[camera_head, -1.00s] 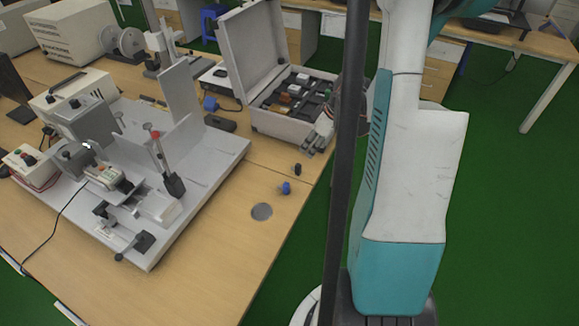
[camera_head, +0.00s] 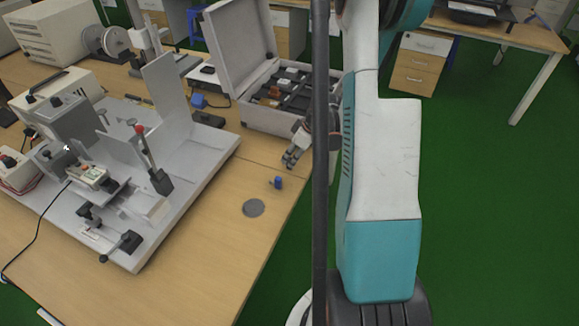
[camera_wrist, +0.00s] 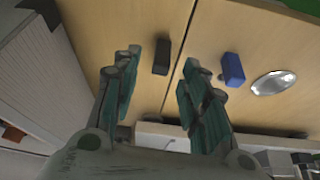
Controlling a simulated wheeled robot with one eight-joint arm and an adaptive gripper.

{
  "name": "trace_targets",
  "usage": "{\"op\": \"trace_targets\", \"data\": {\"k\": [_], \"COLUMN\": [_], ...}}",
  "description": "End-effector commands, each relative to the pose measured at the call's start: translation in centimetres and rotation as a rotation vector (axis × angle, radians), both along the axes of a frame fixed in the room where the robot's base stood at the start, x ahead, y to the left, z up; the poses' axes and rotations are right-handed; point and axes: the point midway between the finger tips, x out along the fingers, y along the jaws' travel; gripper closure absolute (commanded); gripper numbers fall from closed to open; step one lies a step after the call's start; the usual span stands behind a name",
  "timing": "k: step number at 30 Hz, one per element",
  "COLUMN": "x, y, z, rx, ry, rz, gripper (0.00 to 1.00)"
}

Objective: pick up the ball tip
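No part is plainly marked as the ball tip. Two small parts lie on the wooden table: a blue one (camera_head: 278,182) and a black one (camera_wrist: 162,57). The blue part also shows in the wrist view (camera_wrist: 232,70), right of my fingers. My gripper (camera_head: 290,161) is low near the table's right edge, just beyond the blue part. In the wrist view my gripper (camera_wrist: 161,66) is open and empty, with the black part showing between its fingertips, apart from both. The head view hides the black part behind my gripper.
A grey disc (camera_head: 253,208) lies near the blue part. An open case (camera_head: 253,117) with several small parts stands behind my gripper. A white test rig (camera_head: 205,168) fills the table's left side. Bare tabletop (camera_head: 200,250) lies in front.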

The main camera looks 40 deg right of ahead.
Motion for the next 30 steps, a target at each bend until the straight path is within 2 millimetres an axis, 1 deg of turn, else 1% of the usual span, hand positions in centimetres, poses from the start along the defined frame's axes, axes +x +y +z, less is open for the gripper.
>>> {"op": "trace_targets", "data": {"k": [1,6,13,14,15,17,18,19,30], "x": [0.5,1.4,1.4,1.4,1.4,1.4,1.4,1.4,1.4], "y": [0.3,0.5,0.6,0.6,0.6,0.6,0.6,0.6,0.6], "z": [-1.1,-3.0,-3.1,-3.1,-3.1,-3.1,-3.1,-3.1,-3.0], "rx": [0.000,0.000,0.000,0.000,0.000,0.000,0.000,0.000,0.000], "ry": [0.000,0.000,0.000,0.000,0.000,0.000,0.000,0.000,0.000], "rz": [0.003,0.001,0.000,0.000,0.000,0.000,0.000,0.000,0.001], "gripper": [0.60,0.60,0.60,0.62,0.71,0.85,0.94,1.00,1.00]}}
